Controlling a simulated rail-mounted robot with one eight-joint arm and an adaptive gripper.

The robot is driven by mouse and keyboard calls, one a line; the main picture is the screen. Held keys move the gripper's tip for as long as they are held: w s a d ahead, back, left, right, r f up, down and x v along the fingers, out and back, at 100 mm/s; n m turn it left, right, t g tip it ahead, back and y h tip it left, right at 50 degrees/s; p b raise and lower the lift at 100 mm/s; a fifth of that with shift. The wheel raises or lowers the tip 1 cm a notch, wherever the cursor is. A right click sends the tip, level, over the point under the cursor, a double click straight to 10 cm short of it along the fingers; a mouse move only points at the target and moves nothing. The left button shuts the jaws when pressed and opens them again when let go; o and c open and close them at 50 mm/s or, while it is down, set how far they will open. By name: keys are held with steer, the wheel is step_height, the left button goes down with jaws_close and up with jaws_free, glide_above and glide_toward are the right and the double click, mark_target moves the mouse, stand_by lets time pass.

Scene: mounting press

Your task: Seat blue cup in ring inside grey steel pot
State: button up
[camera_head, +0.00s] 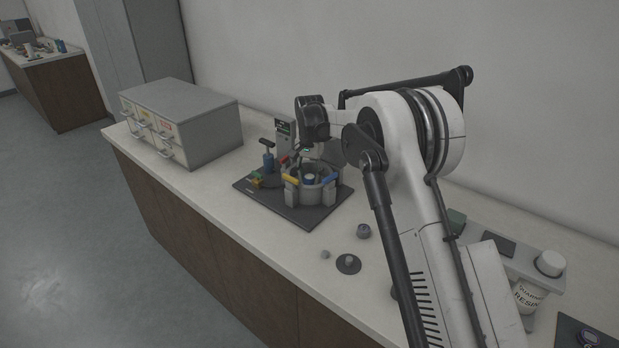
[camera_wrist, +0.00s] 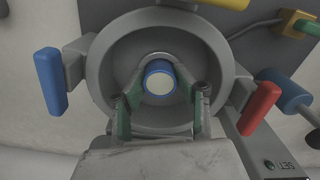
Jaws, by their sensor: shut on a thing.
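The grey steel pot (camera_wrist: 208,45) fills the middle of the wrist view, seen from above. It also shows on the dark base plate in the head view (camera_head: 308,193). The blue cup (camera_wrist: 160,82), with a pale round face, is over the middle of the pot. My gripper (camera_wrist: 160,88) reaches over the pot opening with its green-edged fingers shut on the cup from both sides. A pale curved rim shows just behind the cup, likely part of the ring; the rest is hidden. I cannot tell whether the cup touches the ring.
Blue (camera_wrist: 50,80), red (camera_wrist: 259,108) and yellow (camera_wrist: 225,3) handles stand around the pot's outside. A grey drawer cabinet (camera_head: 190,110) stands to the left on the bench. A dark disc with a knob (camera_head: 348,263) and a small round part (camera_head: 363,231) lie in front.

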steer(key=shift+s+f, duration=0.1)
steer(key=shift+f, duration=0.15)
steer(key=o, duration=1)
steer(key=shift+o, duration=1.1)
steer(key=shift+o, duration=0.5)
steer(key=shift+o, duration=0.7)
steer(key=shift+r, duration=0.15)
steer(key=shift+r+p, duration=1.1)
steer(key=shift+r, duration=2.35)
